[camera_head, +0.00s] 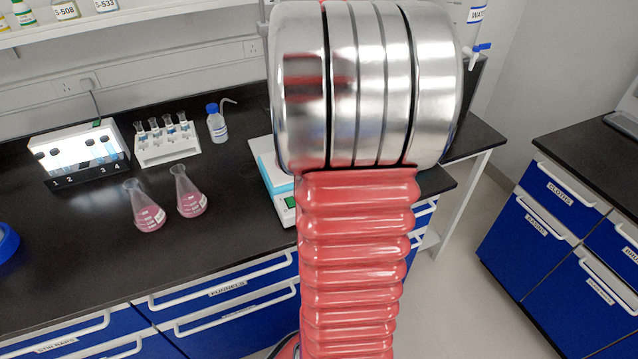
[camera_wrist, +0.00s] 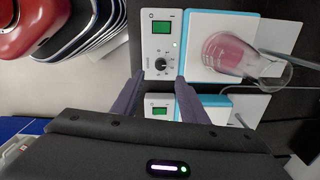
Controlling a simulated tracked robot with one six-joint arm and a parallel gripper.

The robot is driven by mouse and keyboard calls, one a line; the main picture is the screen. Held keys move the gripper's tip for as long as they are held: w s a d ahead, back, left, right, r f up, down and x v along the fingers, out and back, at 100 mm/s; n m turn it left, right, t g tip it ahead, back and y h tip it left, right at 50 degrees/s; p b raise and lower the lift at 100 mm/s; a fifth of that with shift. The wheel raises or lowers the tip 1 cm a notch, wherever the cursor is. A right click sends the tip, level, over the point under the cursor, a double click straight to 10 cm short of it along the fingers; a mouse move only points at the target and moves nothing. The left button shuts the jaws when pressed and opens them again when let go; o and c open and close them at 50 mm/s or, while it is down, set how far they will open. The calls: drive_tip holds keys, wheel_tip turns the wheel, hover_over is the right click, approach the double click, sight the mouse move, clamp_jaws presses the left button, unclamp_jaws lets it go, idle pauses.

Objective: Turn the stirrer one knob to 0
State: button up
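In the wrist view, a white stirrer (camera_wrist: 148,25) with a blue-edged top has a front panel with a green display, a lit green light and a round black knob (camera_wrist: 161,65). A flask of pink liquid (camera_wrist: 228,52) stands on it. A second, similar stirrer (camera_wrist: 160,100) sits beside it, partly hidden by my gripper; its knob is not visible. I cannot tell which is stirrer one. My gripper (camera_wrist: 159,77) is open and empty, its fingertips apart, near either side of the first knob. In the head view, my arm hides the gripper and most of a stirrer (camera_head: 273,172).
Two flasks of pink liquid (camera_head: 147,212) (camera_head: 190,198) stand on the black bench (camera_head: 90,255), left of the stirrer. Behind them are a tube rack (camera_head: 167,150), a wash bottle (camera_head: 216,125) and a lit box (camera_head: 80,155). Blue drawers (camera_head: 225,300) lie below the bench edge.

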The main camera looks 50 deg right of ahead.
wheel_tip(320, 180, down, 9)
drive_tip(key=shift+r, duration=0.15)
drive_tip(key=shift+c, duration=0.5)
drive_tip(key=c, duration=0.9)
drive_tip(key=shift+d, duration=0.2)
clamp_jaws()
drive_tip(key=shift+a, duration=0.15)
